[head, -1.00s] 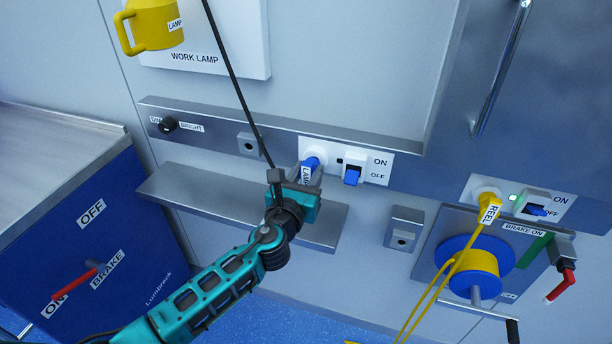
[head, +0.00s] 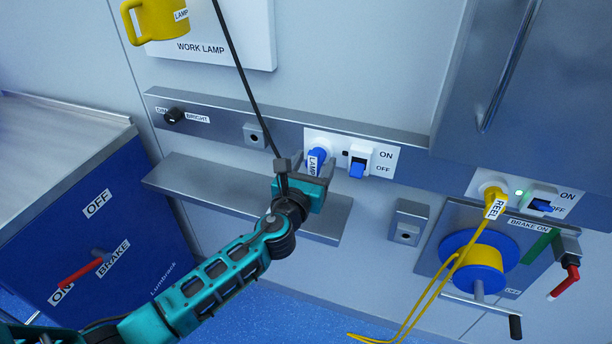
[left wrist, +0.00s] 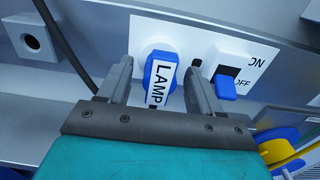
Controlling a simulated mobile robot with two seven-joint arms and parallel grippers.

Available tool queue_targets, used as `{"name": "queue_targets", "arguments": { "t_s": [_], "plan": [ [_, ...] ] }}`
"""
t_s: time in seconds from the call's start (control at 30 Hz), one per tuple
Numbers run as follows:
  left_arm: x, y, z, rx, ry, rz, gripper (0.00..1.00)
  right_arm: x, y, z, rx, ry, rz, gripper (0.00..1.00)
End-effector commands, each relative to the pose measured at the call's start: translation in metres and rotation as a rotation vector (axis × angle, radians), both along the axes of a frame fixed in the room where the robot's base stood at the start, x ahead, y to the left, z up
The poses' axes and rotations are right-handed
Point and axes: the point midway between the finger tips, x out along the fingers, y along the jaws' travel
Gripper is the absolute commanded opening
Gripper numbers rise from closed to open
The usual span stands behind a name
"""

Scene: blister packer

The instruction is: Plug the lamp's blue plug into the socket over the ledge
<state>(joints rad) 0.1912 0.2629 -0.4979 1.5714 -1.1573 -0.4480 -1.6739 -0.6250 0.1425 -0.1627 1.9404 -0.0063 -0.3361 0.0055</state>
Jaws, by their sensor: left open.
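The lamp's blue plug (head: 318,160), labelled LAMP, sits at the white socket plate over the ledge (head: 235,196). It also shows in the left wrist view (left wrist: 160,79), against the round socket; how deep it is seated I cannot tell. My left gripper (head: 305,166) is open, its fingers (left wrist: 160,85) on either side of the plug and apart from it. The black lamp cord (head: 243,75) runs down from above and passes behind the gripper. The yellow work lamp (head: 157,17) hangs at the top left. My right gripper is not in view.
Right of the plug is a blue rocker switch (head: 358,168) marked ON and OFF. A yellow REEL plug (head: 494,203) and a cable reel (head: 473,262) are at the right. A dim/bright knob (head: 173,115) is on the left rail. A blue cabinet (head: 120,225) stands at the left.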

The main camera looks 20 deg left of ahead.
Motion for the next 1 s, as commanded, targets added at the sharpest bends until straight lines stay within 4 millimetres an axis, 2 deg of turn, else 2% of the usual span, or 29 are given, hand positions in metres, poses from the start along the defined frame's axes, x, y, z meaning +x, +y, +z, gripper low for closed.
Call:
{"name": "queue_targets", "arguments": {
  "t_s": [0.17, 0.4, 0.6, 0.77, 1.0],
  "plan": [
    [-0.028, 0.001, -0.001, 0.001, 0.004, -0.001, 0.65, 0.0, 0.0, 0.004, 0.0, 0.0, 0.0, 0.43],
    [-0.081, 0.003, -0.001, -0.001, 0.003, -0.002, 0.65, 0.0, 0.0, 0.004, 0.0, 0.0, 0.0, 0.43],
    [-0.112, 0.004, -0.001, 0.0, 0.002, -0.001, 0.65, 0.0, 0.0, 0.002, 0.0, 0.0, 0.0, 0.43],
    [-0.123, 0.004, 0.0, 0.001, 0.001, 0.0, 0.65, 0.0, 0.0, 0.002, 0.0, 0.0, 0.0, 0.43],
    [-0.125, 0.004, 0.0, 0.0, 0.0, 0.0, 0.65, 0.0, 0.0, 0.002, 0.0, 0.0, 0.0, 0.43]
  ]
}}
